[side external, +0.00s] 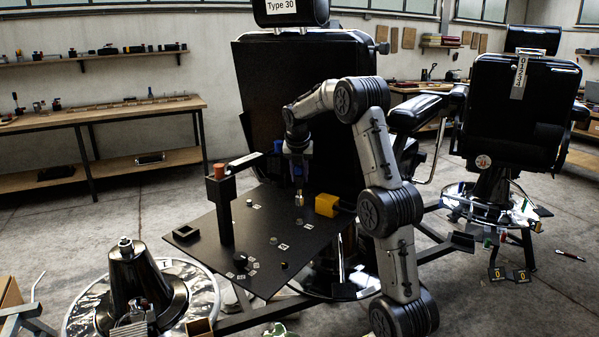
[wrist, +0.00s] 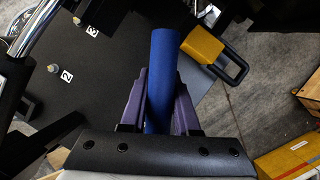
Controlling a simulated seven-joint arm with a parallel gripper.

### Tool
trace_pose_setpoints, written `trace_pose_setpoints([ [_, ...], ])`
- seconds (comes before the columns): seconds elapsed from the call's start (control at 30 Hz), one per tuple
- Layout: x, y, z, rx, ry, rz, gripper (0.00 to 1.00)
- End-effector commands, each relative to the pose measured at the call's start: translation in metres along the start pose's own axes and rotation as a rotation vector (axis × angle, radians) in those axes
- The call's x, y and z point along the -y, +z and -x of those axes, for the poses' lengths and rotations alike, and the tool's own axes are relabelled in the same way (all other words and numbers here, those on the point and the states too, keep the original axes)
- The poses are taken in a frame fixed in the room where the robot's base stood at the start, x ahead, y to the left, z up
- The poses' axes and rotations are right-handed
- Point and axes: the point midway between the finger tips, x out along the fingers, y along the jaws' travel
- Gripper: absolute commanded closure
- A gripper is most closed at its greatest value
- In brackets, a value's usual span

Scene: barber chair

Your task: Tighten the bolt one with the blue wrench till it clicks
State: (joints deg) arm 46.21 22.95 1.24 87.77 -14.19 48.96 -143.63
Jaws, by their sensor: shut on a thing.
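My gripper (side external: 298,158) is above the dark board, pointing down, with purple fingers (wrist: 160,105) shut on the blue wrench. The blue wrench (wrist: 161,75) shows as a blue cylinder between the fingers in the wrist view; its silver lower end (side external: 299,199) hangs down in the side view. Small bolts stand on the board; one is beside the label 2 (wrist: 67,76) and another beside the label 3 (wrist: 92,31). I cannot tell which is bolt one; its label is not readable. Whether the wrench's tip touches anything is unclear.
The dark board (side external: 205,225) carries a black post (side external: 222,210) at its left. A yellow block (side external: 327,205) with a black loop handle sits at the right edge. A large black chair back (side external: 265,100) rises behind.

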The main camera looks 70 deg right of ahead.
Motion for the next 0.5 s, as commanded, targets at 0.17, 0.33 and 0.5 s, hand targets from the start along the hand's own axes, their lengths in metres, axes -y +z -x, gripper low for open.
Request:
trace_pose_setpoints([
  [0.17,0.000,-0.003,-0.009,0.004,0.002,0.000,1.00],
  [0.33,0.000,-0.008,-0.019,0.002,0.001,0.000,1.00],
  [0.5,0.000,-0.011,-0.029,0.003,0.002,-0.001,1.00],
])
